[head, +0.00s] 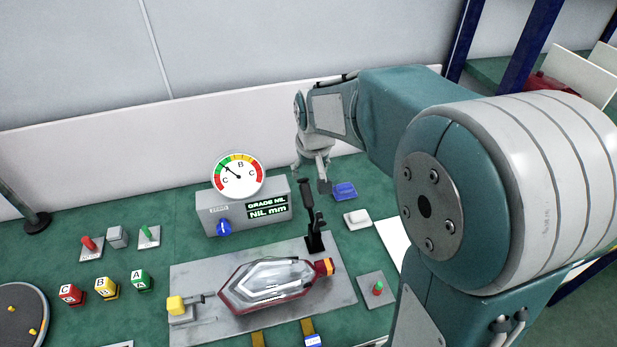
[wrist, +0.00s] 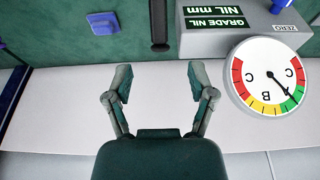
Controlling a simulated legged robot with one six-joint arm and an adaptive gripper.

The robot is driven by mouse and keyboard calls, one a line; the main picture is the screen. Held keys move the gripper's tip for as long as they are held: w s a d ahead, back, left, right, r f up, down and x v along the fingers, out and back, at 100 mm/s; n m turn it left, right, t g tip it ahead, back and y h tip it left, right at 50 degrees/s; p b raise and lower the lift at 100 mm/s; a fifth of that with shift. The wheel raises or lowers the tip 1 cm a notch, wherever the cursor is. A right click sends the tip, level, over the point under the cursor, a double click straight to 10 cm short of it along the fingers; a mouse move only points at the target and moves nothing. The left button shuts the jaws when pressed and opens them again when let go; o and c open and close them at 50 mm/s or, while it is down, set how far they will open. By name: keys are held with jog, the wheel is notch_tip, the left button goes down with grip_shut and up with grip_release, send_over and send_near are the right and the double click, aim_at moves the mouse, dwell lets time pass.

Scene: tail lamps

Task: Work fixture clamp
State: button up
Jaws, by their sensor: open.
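The black clamp (head: 313,222) stands at the back edge of a grey fixture plate (head: 200,262), its handle upright. A red-rimmed clear tail lamp (head: 268,284) lies on the plate in front of it. A yellow-topped block (head: 178,306) sits at the plate's left end. My gripper (head: 312,176) is open and empty, above and behind the clamp handle, apart from it. In the wrist view my gripper (wrist: 160,82) shows two spread fingers with nothing between them. A dark upright bar, likely the clamp handle (wrist: 159,25), shows beyond the fingertips.
A gauge box (head: 243,208) with a dial (head: 238,175) reads "GRADE NIL, NIL mm", left of the clamp. A blue block (head: 344,191) and a white block (head: 357,218) lie right of it. Lettered cubes (head: 106,288) stand at left. A white wall (head: 130,160) closes the back.

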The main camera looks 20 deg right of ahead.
jog(key=shift+r, duration=0.1)
dwell(0.4)
jog(key=s+r+t, duration=0.1)
jog(key=s+r, duration=0.3)
jog(key=s, duration=0.7)
jog(key=s+r+t, duration=0.1)
jog(key=s+r, duration=0.2)
jog(key=s, duration=0.7)
jog(key=shift+s+r+t, duration=0.3)
jog(key=shift+s+r, duration=0.05)
jog(key=shift+r, duration=0.05)
jog(key=shift+s, duration=0.2)
grip_shut()
jog(key=m+g+y, duration=0.3)
jog(key=m+y, duration=1.1)
jog(key=y, duration=0.1)
send_near(310, 192)
notch_tip(310, 192, down, 3)
jog(key=w, duration=0.2)
jog(key=shift+h, duration=0.3)
jog(key=x, duration=0.9)
jog(key=shift+w+a+r, duration=0.1)
jog(key=shift+w+a, duration=0.15)
